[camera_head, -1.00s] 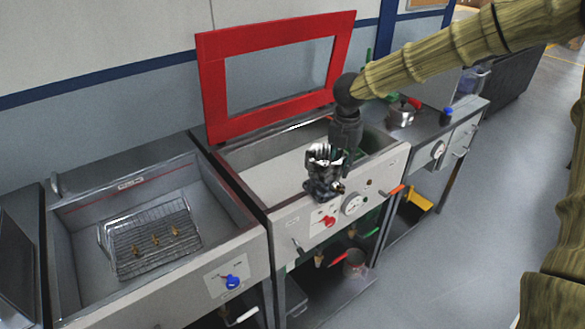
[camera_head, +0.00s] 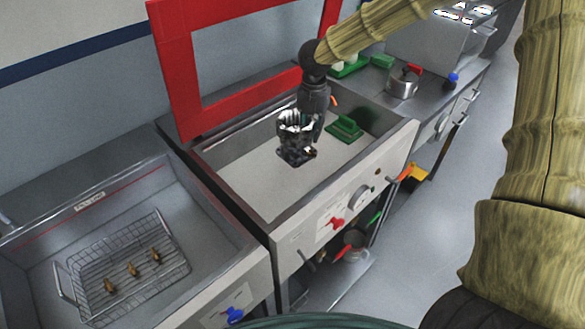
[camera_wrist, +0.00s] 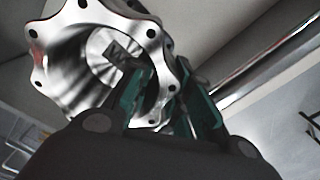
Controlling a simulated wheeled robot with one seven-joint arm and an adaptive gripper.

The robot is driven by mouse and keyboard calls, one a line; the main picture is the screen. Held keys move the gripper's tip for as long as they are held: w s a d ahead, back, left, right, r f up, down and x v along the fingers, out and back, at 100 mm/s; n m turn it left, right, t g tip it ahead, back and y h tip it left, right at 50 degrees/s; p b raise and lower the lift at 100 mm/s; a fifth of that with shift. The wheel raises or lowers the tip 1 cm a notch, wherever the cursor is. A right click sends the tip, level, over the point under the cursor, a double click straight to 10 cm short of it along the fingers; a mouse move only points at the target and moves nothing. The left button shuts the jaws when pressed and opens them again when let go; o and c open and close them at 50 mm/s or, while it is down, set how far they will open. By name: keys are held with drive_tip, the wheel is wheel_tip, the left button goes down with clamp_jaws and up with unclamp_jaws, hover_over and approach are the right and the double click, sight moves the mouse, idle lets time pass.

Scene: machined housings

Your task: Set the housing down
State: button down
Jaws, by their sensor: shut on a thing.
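The housing (camera_head: 297,128) is a shiny metal part with a scalloped, bolt-holed flange and a dark lower end. My gripper (camera_head: 308,118) is shut on it and holds it over the middle basin (camera_head: 250,180), which has a pale floor. In the wrist view the housing (camera_wrist: 100,60) shows its open bore and flange holes, and my green-padded fingers (camera_wrist: 165,95) grip its wall at the right. The housing looks roughly upright in the head view. I cannot tell whether its lower end touches the basin floor.
The red-framed lid (camera_head: 180,75) stands open behind. A left basin holds a wire basket (camera_head: 95,290) with several small brass parts. A metal pot (camera_head: 402,84) stands on the right counter. The basin floor left of the housing is clear.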

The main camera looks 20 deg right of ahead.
sight(309, 154)
drive_tip(key=shift+w+a+f+p, duration=0.1)
drive_tip(key=shift+f+p, duration=1.1)
drive_tip(key=shift+f, duration=3.75)
drive_tip(key=shift+f, duration=0.15)
drive_tip(key=c, duration=1.3)
unclamp_jaws()
wheel_tip(309, 154, up, 12)
drive_tip(key=shift+r+b, duration=0.1)
drive_tip(key=shift+b, duration=1.05)
